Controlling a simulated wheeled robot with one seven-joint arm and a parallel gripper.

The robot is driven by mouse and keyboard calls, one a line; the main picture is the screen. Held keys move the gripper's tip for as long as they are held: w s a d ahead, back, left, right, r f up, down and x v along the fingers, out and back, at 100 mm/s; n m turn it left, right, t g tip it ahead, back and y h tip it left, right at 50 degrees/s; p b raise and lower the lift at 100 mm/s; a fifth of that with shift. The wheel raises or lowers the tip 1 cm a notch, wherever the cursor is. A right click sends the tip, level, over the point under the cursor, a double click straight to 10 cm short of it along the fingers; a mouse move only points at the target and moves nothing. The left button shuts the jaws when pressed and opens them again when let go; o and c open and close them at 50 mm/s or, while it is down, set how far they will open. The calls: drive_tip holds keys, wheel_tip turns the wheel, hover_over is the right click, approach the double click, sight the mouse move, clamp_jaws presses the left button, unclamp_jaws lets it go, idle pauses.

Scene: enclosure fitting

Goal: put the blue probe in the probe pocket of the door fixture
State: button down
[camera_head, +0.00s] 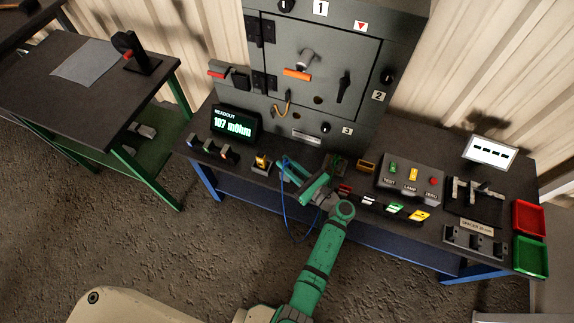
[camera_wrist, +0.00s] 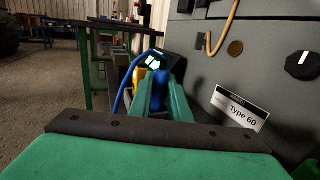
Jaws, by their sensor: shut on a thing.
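My gripper (camera_head: 284,168) is over the bench in front of the grey cabinet, just right of a small yellow-topped block (camera_head: 261,162). In the wrist view its green fingers (camera_wrist: 160,95) are shut on the blue probe (camera_wrist: 159,88), which stands roughly upright between them. A blue cable (camera_head: 286,215) hangs in a loop over the bench's front edge; it also shows in the wrist view (camera_wrist: 122,95). The probe is hard to make out in the head view. The grey cabinet door (camera_head: 320,60) is closed. I cannot tell which part is the probe pocket.
A readout (camera_head: 234,123) showing 107 mOhm stands behind the yellow-topped block. A low rack with coloured pieces (camera_head: 214,149) lies to the left. A button box (camera_head: 410,178), a spacer stand (camera_head: 475,240) and red (camera_head: 529,217) and green (camera_head: 531,256) trays are to the right.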

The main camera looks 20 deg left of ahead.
drive_tip(key=shift+f, duration=0.35)
drive_tip(key=c, duration=1.7)
unclamp_jaws()
drive_tip(key=shift+o, duration=0.2)
